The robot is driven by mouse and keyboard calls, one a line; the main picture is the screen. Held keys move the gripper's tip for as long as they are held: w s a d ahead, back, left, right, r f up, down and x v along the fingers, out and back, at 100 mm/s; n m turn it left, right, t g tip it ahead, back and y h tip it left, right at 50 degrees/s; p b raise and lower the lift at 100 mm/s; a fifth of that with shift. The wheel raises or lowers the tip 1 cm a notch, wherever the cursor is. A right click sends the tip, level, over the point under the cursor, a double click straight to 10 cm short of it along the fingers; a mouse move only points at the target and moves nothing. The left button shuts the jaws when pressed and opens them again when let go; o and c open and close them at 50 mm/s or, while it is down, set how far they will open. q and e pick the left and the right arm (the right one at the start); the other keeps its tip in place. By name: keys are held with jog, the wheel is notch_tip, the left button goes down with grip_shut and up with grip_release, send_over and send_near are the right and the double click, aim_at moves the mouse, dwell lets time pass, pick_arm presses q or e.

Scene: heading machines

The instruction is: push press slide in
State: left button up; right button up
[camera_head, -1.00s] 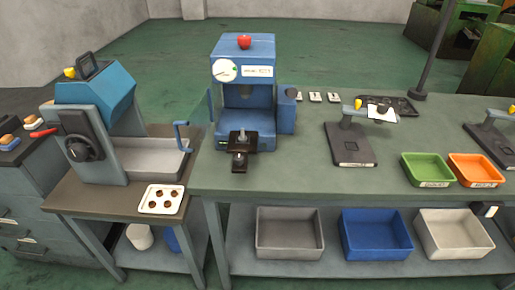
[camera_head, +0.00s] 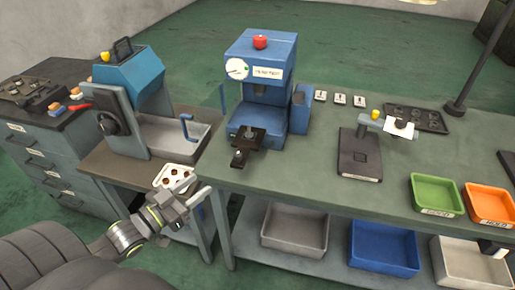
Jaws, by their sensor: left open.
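The blue press (camera_head: 262,90) stands on the green workbench, with a red knob on top and a round gauge on its front. Its dark slide (camera_head: 250,138) sticks out of the front at the base, with a small fixture on it and a black end (camera_head: 239,158) toward me. My left gripper (camera_head: 203,186) is open, in front of and below the slide, near the bench's left front corner. It is apart from the slide, and I see nothing between its fingers. It partly covers a white tray of small brown parts (camera_head: 176,172).
A blue-topped machine (camera_head: 130,80) with a grey trough (camera_head: 172,138) stands left of the press. A dark stand (camera_head: 360,155), a green bin (camera_head: 436,194) and an orange bin (camera_head: 490,203) are to the right. Bench surface (camera_head: 290,175) before the press is clear.

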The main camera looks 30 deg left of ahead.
pick_arm(q)
jog(key=w, duration=0.1)
jog(key=b, duration=0.6)
send_near(239, 152)
jog(key=x, duration=0.3)
jog(key=shift+s+d+f, duration=0.1)
jog(key=shift+f, duration=0.25)
jog(key=b+x, duration=0.1)
jog(key=x, duration=0.6)
jog(key=shift+r, duration=0.2)
jog(key=shift+w+d+b, duration=0.15)
jog(key=shift+w+b, duration=0.15)
jog(key=shift+w, duration=0.35)
jog(key=shift+c, duration=0.4)
grip_shut()
